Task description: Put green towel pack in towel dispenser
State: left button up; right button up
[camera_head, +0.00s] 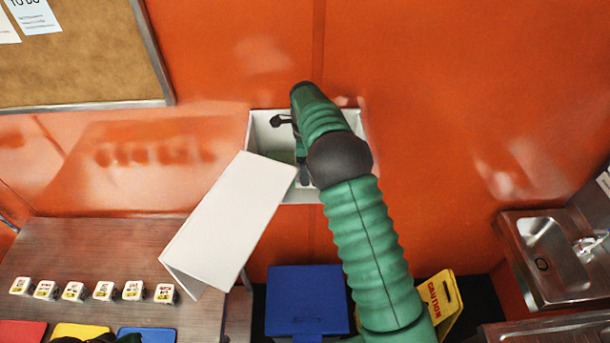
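The white towel dispenser (257,130) is on the orange wall, with its front cover (228,222) swung open and hanging down to the left. My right arm reaches up from below, and my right gripper (294,148) is at the dispenser's opening. Its two dark fingers are spread apart, with nothing visible gripped between them. A faint greenish patch (286,156) shows low inside the dispenser; I cannot tell whether it is the green towel pack. My arm hides the right part of the opening. A dark green part of my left gripper (100,339) shows at the bottom-left edge, mostly cut off.
A wooden table (95,255) at left holds a row of small white labelled containers (103,290) and coloured boards. A blue bin (306,300) and a yellow caution sign (443,300) stand below. A metal sink (553,255) is at right. A corkboard (90,65) hangs upper left.

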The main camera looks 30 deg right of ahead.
jog(key=f, duration=0.1)
jog(key=f+p, duration=0.1)
jog(key=f, duration=0.1)
jog(key=shift+s+f, duration=0.25)
jog(key=shift+s, duration=0.05)
jog(key=shift+w+f, duration=0.2)
jog(key=shift+w, duration=0.05)
jog(key=o, duration=1.7)
jog(key=shift+s, duration=0.1)
jog(key=shift+r, duration=0.15)
jog(key=shift+r, duration=0.4)
notch_tip(320, 180, up, 11)
jog(key=b, duration=0.3)
jog(key=shift+a, duration=0.1)
